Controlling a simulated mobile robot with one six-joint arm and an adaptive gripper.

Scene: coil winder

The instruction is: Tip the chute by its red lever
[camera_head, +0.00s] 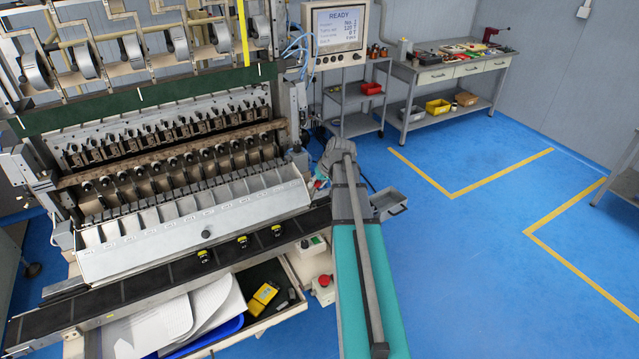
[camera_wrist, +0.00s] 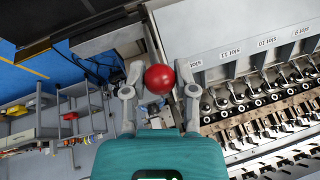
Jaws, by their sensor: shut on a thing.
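The chute (camera_head: 200,235) is a long, pale grey slotted trough along the front of the winder. It also shows in the wrist view (camera_wrist: 215,32), with slot labels on its panel. The red lever's round knob (camera_wrist: 159,79) sits between the two fingers of my gripper (camera_wrist: 159,88), at the end of the chute. My gripper is shut on the knob. The lever's shaft is not visible.
A dark conveyor belt (camera_head: 140,285) with several small yellow-and-black parts runs below the chute. An open drawer (camera_head: 270,325) with papers lies beneath it. A red button (camera_head: 323,281) is beside the drawer. The blue floor (camera_head: 480,230) to the right is clear.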

